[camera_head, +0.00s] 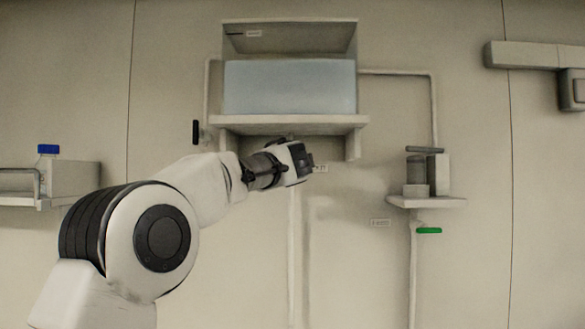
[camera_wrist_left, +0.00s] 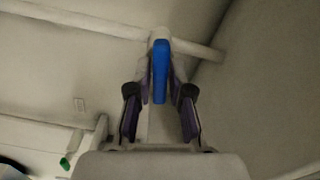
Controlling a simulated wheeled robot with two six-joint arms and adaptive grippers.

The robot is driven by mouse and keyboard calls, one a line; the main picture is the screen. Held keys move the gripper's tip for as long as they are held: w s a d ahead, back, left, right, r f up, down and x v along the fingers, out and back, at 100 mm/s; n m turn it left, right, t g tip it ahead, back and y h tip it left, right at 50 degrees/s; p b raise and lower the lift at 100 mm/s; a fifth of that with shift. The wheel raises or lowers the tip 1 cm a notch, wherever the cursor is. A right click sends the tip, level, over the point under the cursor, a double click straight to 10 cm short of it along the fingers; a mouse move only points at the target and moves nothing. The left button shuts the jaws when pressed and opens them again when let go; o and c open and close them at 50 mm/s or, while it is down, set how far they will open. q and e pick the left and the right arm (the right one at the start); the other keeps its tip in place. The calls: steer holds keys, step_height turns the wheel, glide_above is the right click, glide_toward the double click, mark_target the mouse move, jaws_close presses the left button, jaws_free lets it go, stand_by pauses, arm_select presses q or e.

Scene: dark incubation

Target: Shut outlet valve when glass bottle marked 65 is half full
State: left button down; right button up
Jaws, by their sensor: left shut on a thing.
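My left gripper (camera_head: 306,161) reaches up under the wall shelf that carries the tank. In the left wrist view its two dark fingers (camera_wrist_left: 160,95) are shut on a blue valve handle (camera_wrist_left: 160,65), which lies between them beneath a pale pipe. The gripper hides this handle in the head view. A clear bottle with a blue cap (camera_head: 48,149) stands at the left shelf; its mark cannot be read, and its fill level cannot be told. My right gripper is in neither view.
A tank (camera_head: 290,87) with pale bluish contents sits on the shelf (camera_head: 290,120). A right-hand ledge (camera_head: 440,202) holds a grey device (camera_head: 416,172), with a green handle (camera_head: 428,230) below on a pipe. A grey fixture (camera_head: 530,55) juts out at upper right. Wall space below is clear.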

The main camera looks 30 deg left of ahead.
arm_select(q)
steer(key=shift+s+r+m, duration=0.1)
steer(key=shift+r+m, duration=0.1)
steer(key=shift+m, duration=1.1)
steer(key=c, duration=1.3)
jaws_free()
steer(key=shift+o, duration=0.7)
steer(key=shift+w+a+f, duration=0.15)
steer(key=shift+w+f, duration=0.1)
steer(key=v, duration=0.7)
steer(key=shift+s+f, duration=0.1)
steer(key=shift+s, duration=0.1)
